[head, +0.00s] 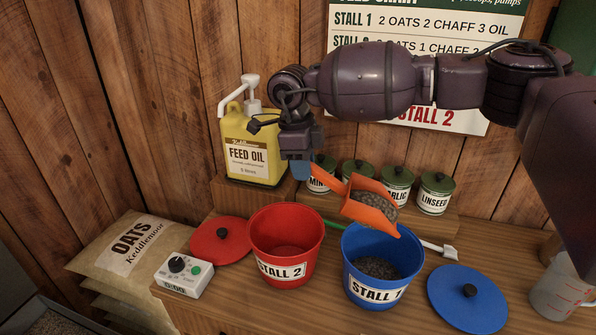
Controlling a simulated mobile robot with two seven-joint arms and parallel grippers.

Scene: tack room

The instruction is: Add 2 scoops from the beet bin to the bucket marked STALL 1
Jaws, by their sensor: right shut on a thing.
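My right gripper (300,167) is shut on the handle of an orange scoop (362,206). The scoop holds grey-brown feed (374,199) and is above the blue bucket marked STALL 1 (348,271), near its back rim. It is tilted slightly down to the right. Dark feed (377,267) lies in the bottom of the blue bucket. The red bucket marked STALL 2 (258,239) stands to its left, with no dark feed seen inside. I see no beet bin. My left gripper is out of view.
A yellow feed oil jug (253,155) and several green-lidded tins (434,193) stand behind. A red lid (220,240), a timer (185,274), a blue lid (467,298) and a clear measuring jug (562,291) flank the buckets. Part of the feed chart (398,20) is hidden by my arm.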

